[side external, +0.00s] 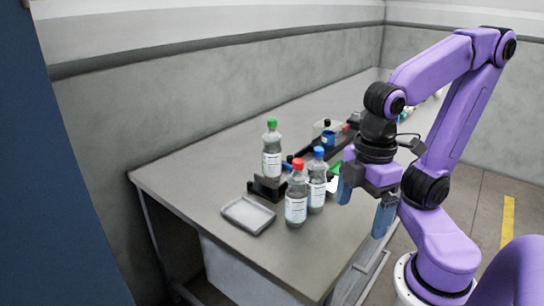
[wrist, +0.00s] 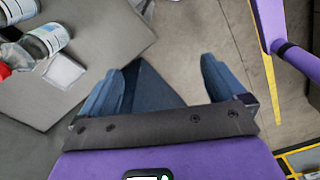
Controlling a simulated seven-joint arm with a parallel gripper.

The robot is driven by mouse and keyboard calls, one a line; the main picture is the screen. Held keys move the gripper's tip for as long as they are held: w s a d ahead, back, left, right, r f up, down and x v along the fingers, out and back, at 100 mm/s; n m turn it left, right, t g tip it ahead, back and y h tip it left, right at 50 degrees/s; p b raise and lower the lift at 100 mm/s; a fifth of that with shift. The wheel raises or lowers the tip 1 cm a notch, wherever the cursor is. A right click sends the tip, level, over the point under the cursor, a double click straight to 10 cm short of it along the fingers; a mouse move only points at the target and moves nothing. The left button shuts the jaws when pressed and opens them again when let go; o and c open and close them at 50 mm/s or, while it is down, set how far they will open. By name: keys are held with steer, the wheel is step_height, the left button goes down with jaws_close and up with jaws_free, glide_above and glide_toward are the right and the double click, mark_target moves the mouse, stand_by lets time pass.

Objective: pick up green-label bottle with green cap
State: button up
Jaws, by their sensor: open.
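The green-capped bottle (side external: 271,150) stands upright at the back left of the bench group, beside or on a black stand. Its label looks whitish; I cannot make out green on it. My gripper (side external: 365,203) hangs at the right, over the bench's front edge, well apart from the bottle. Its blue fingers are spread, with nothing between them. In the wrist view the open gripper (wrist: 162,85) is over the bench edge and floor. Bottles show at the upper left there; no green cap is seen.
A red-capped bottle (side external: 297,197) and a blue-capped bottle (side external: 317,182) stand between the green-capped one and my gripper. A grey tray (side external: 247,215) lies at the front left. The bench's left end is clear.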

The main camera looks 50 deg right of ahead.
steer(key=w+d+f+n+t+h, duration=0.1)
steer(key=w+d+n+t+h, duration=0.15)
steer(key=w, duration=0.55)
steer(key=w+d+n+t+h, duration=0.15)
steer(key=w+h, duration=0.25)
steer(key=w, duration=0.5)
steer(key=n+t+h, duration=0.3)
steer(key=n+h, duration=0.2)
steer(key=n, duration=0.3)
glide_toward(271, 155)
steer(key=s+a+r, duration=0.1)
steer(key=a+r, duration=0.3)
steer(key=r, duration=0.4)
step_height(271, 155, down, 6)
steer(key=x, duration=1.2)
steer(key=shift+s+d, duration=0.2)
steer(key=shift+s, duration=0.05)
steer(key=x, duration=0.4)
steer(key=shift+s+d+f, duration=0.15)
steer(key=shift+s+d, duration=0.1)
steer(key=shift+s, duration=0.05)
steer(key=shift+w+d+f, duration=0.25)
steer(key=shift+w+d, duration=0.1)
steer(key=shift+d, duration=0.15)
steer(key=shift+c, duration=0.4)
steer(key=c, duration=1.4)
